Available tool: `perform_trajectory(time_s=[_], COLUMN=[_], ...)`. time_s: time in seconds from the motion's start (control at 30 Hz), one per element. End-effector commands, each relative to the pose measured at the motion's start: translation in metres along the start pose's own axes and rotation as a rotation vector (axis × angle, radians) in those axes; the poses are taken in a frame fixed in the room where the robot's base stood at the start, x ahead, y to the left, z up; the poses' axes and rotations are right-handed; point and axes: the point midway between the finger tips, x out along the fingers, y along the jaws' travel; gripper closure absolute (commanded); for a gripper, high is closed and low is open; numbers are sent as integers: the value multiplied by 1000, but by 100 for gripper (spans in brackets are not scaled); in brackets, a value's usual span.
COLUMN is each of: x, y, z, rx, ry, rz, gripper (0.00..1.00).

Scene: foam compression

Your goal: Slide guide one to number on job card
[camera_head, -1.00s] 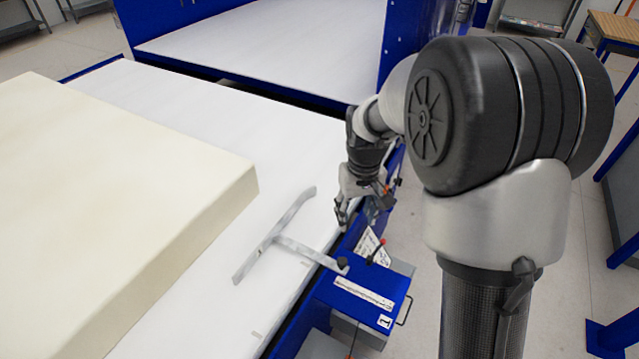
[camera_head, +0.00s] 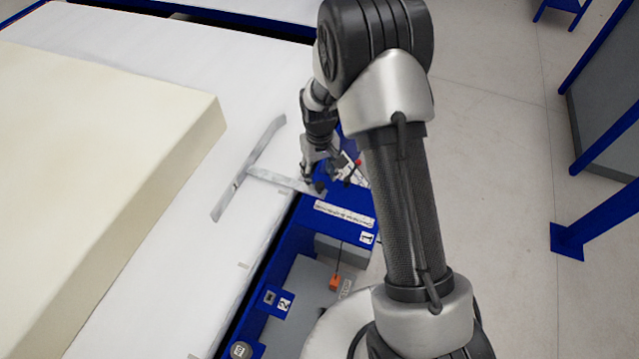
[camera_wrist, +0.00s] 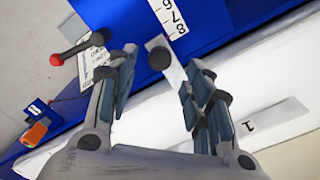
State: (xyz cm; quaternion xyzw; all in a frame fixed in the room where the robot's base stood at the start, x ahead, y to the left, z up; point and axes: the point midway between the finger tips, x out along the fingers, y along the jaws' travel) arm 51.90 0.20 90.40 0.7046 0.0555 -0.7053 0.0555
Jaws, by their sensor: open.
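Guide one, a grey metal T-shaped guide (camera_head: 262,152), lies on the white table surface beside the foam block. Its stem reaches the blue edge and ends in a dark round knob (camera_wrist: 160,59). My gripper (camera_wrist: 165,60) is open, with one finger on each side of the knob in the wrist view; contact cannot be told. In the head view my gripper (camera_head: 312,184) is over the stem's end. A white card (camera_wrist: 95,62), perhaps the job card, is partly hidden and unreadable.
A large cream foam block (camera_head: 90,130) covers the left of the white table (camera_head: 190,240). A red-tipped lever (camera_wrist: 78,46) stands close to my left finger. Blue housing with labels 1 (camera_head: 367,238) and 2 (camera_head: 284,304) lines the edge.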

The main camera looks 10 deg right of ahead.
Motion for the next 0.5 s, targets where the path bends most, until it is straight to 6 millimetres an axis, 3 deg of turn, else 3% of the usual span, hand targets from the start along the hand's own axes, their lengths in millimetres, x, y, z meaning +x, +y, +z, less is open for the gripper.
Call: perform_trajectory(time_s=[0.03,0.2,0.5], x=[13,34,43], y=[0,0,0], z=[0,0,0], rx=[0,0,0], ry=[-2,0,1], rz=[0,0,0], gripper=[54,54,54])
